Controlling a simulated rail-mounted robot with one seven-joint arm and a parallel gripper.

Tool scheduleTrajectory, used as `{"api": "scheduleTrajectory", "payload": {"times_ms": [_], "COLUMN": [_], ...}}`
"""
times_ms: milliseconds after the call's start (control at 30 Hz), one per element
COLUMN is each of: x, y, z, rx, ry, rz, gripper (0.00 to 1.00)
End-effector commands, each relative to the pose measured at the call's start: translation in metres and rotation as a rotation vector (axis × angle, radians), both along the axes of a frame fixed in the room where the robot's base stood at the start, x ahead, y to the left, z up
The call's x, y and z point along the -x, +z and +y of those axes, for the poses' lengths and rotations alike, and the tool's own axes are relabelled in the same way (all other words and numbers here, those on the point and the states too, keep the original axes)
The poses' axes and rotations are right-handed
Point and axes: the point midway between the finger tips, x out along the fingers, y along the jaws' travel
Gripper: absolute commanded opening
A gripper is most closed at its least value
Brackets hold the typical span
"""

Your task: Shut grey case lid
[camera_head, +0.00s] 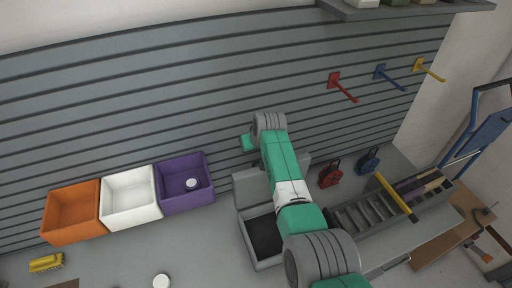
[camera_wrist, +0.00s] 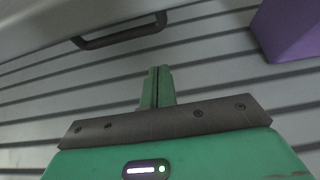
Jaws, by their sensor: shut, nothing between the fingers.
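The grey case (camera_head: 248,243) stands open on the bench in the head view, with a dark inside. Its lid (camera_head: 245,186) stands raised at the back of the case, and my arm covers part of both. In the wrist view a grey panel with a dark handle, which looks like the lid (camera_wrist: 50,22), crosses the top. My gripper (camera_wrist: 158,70) is shut and empty, with its fingertips a little below the handle in the picture and apart from it. In the head view my arm reaches over the case, and the fingertips are not clearly seen.
Orange (camera_head: 72,228), white (camera_head: 131,213) and purple (camera_head: 172,203) bins stand left of the case. The slatted wall (camera_head: 120,110) is close behind. Red (camera_head: 330,174) and blue (camera_head: 368,161) padlock-like items and a slotted rack (camera_head: 372,217) are to the right.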

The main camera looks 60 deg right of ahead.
Motion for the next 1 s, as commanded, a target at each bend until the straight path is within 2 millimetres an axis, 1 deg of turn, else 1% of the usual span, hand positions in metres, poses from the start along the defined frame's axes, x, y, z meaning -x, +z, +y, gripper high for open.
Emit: {"api": "scheduleTrajectory", "payload": {"times_ms": [33, 200, 533, 600, 833, 900, 1000], "x": [-0.003, -0.012, -0.022, -0.019, -0.004, 0.000, 0.005], "y": [-0.013, -0.036, -0.054, -0.036, -0.032, -0.037, -0.038], "z": [-0.003, -0.010, -0.017, -0.015, -0.003, 0.001, 0.005], "rx": [-0.001, 0.001, 0.001, 0.000, 0.000, 0.000, 0.000], "ry": [0.000, 0.000, 0.000, 0.000, 0.000, 0.000, 0.001], "rz": [0.001, -0.001, -0.002, 0.000, 0.000, 0.000, -0.001], "gripper": [0.00, 0.00, 0.00, 0.00, 0.00, 0.00, 0.00]}}
